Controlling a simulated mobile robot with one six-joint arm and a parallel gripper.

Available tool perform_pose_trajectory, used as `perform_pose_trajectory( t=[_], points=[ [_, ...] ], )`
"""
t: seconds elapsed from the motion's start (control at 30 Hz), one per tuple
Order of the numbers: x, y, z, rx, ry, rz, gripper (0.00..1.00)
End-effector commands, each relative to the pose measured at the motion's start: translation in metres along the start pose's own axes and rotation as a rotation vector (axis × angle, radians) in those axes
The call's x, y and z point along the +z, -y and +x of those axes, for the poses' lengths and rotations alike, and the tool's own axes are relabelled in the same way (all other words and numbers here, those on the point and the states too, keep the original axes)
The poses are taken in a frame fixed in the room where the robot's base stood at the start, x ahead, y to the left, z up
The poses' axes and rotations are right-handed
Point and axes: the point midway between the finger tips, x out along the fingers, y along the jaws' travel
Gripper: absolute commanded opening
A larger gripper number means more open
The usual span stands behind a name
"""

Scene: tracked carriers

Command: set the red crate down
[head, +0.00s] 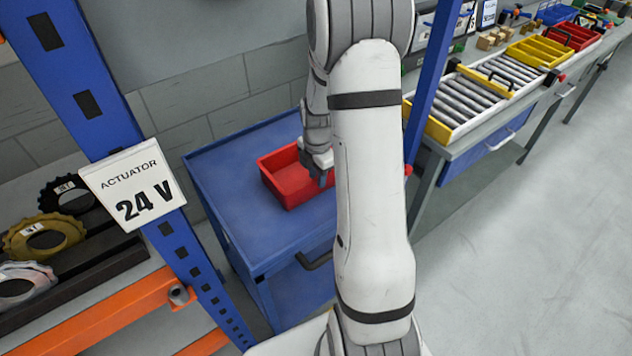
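The red crate (283,186) is an open-topped, shallow box, upright, over the top of the blue cabinet (222,180). I cannot tell for sure whether its base touches the top or is slightly above it. My gripper (323,177) points down at the crate's right side, with its fingers at the wall there. My arm hides the crate's right end and part of the fingers, so their closing on the wall does not show clearly. The inside of the crate that I can see looks empty.
A blue rack post with a "24 V" sign (133,185) stands at the left, beside shelves of ring-shaped parts (43,236). A roller conveyor (470,97) on a bench runs along the right. The cabinet top is bare left of the crate.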

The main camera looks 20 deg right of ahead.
Motion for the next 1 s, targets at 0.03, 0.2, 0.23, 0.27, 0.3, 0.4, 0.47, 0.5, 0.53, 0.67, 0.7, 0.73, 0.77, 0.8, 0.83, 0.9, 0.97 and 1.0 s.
perform_pose_trajectory(
  t=[0.03,0.2,0.23,0.27,0.3,0.4,0.47,0.5,0.53,0.67,0.7,0.73,0.77,0.8,0.83,0.9,0.97,1.0],
  points=[
    [0.001,-0.001,-0.013,0.005,0.003,0.000,0.26],
    [0.000,-0.001,-0.050,0.005,0.003,-0.001,0.26],
    [0.000,-0.001,-0.056,0.005,0.003,-0.001,0.26],
    [0.000,-0.001,-0.061,0.004,0.002,-0.001,0.26],
    [0.000,-0.001,-0.067,0.004,0.002,-0.001,0.26],
    [0.000,-0.001,-0.079,0.003,0.002,-0.001,0.26],
    [0.000,-0.001,-0.084,0.002,0.001,-0.001,0.26],
    [-0.001,-0.001,-0.087,0.003,0.001,0.002,0.26],
    [-0.002,0.000,-0.089,0.003,0.002,0.008,0.26],
    [-0.012,0.006,-0.103,0.015,0.007,0.096,0.26],
    [-0.018,0.010,-0.110,0.024,0.009,0.145,0.26],
    [-0.023,0.013,-0.115,0.030,0.011,0.189,0.26],
    [-0.028,0.017,-0.121,0.037,0.012,0.236,0.26],
    [-0.035,0.022,-0.129,0.048,0.013,0.305,0.26],
    [-0.041,0.027,-0.135,0.056,0.014,0.360,0.26],
    [-0.054,0.038,-0.147,0.077,0.012,0.487,0.26],
    [-0.066,0.048,-0.158,0.094,0.007,0.600,0.26],
    [-0.073,0.056,-0.164,0.106,0.003,0.677,0.26]
  ],
)
